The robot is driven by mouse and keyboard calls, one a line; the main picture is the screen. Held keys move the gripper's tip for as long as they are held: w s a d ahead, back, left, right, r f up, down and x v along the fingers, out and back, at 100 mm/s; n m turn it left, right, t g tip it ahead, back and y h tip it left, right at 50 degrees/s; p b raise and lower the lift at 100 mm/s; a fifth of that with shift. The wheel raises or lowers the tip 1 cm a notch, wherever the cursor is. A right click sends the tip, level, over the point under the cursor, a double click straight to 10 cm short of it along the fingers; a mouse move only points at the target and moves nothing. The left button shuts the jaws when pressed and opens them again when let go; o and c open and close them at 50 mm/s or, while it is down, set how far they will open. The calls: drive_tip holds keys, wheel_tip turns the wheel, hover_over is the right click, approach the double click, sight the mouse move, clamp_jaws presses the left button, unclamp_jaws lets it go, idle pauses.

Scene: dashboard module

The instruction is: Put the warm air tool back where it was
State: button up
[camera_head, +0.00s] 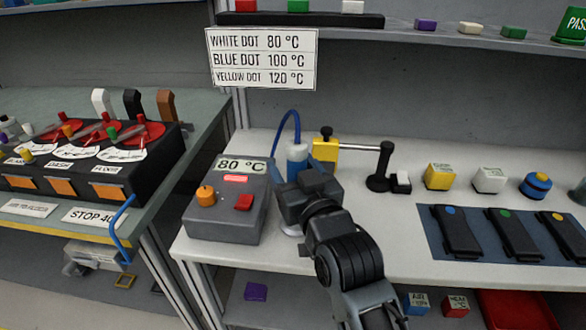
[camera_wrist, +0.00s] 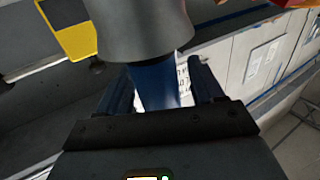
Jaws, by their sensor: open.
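The warm air tool (camera_head: 297,154) shows in the head view as a pale and blue cylinder with a blue hose arching from its top. It looks upright beside the grey heater box (camera_head: 225,215), which reads 80 °C. My gripper (camera_head: 298,185) is in front of the tool and hides most of its lower part. In the wrist view the tool's blue part (camera_wrist: 155,85) is between my open fingers (camera_wrist: 160,90), with a wide grey part (camera_wrist: 140,28) beyond. I cannot tell whether either finger touches it. A pale round base (camera_head: 291,230) shows partly below my gripper.
A yellow clamp block (camera_head: 325,149) with a black-ended rod stands close behind on the right. Yellow, white and blue pieces stand further right, behind a dark mat (camera_head: 430,222) with several black devices.

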drive_tip(key=b+v, duration=0.1)
drive_tip(key=v, duration=1.1)
drive_tip(key=shift+r, duration=0.1)
drive_tip(key=s+d+f+m+h, duration=0.1)
drive_tip(key=s+d+f+h, duration=0.1)
drive_tip(key=s+d+f, duration=0.45)
drive_tip(key=s+d+f+m+h, duration=0.2)
drive_tip(key=s+d+f, duration=0.1)
drive_tip(key=s+d, duration=0.55)
drive_tip(key=s+d+r+m+h, duration=0.1)
drive_tip(key=s+d, duration=0.1)
drive_tip(key=s, duration=0.8)
drive_tip(key=s+d+r+m+g+h, duration=0.1)
drive_tip(key=s+d+h, duration=0.1)
drive_tip(key=s, duration=0.9)
drive_tip(key=shift+d+r+g+h, duration=0.3)
drive_tip(key=shift+d, duration=0.4)
